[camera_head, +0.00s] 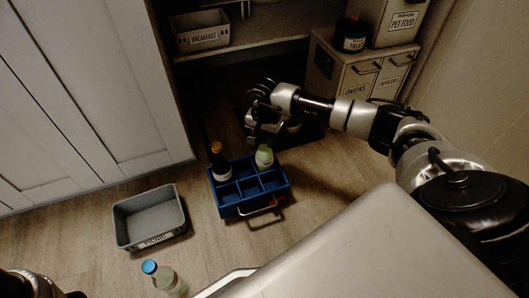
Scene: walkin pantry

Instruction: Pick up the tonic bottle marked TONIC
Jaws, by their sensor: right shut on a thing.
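A pale green bottle (264,157) stands in a back-right compartment of the blue divided carrier (241,209) on the floor. My right gripper (262,138) is above it, shut on its top, which the fingers hide. I cannot read the bottle's label, so I cannot tell whether it says TONIC. A clear, pale bottle with a blue cap (167,277) stands on the floor at the lower front. My left gripper is not in view; only a piece of my left arm shows at the bottom left.
A grey bin (149,217) stands left of the carrier. A BREAKFAST bin (202,34) sits on the shelf (270,47). Cabinets marked ONIONS (351,88) and POTATOES stand at the back right, behind my right arm. Floor between bin and carrier is clear.

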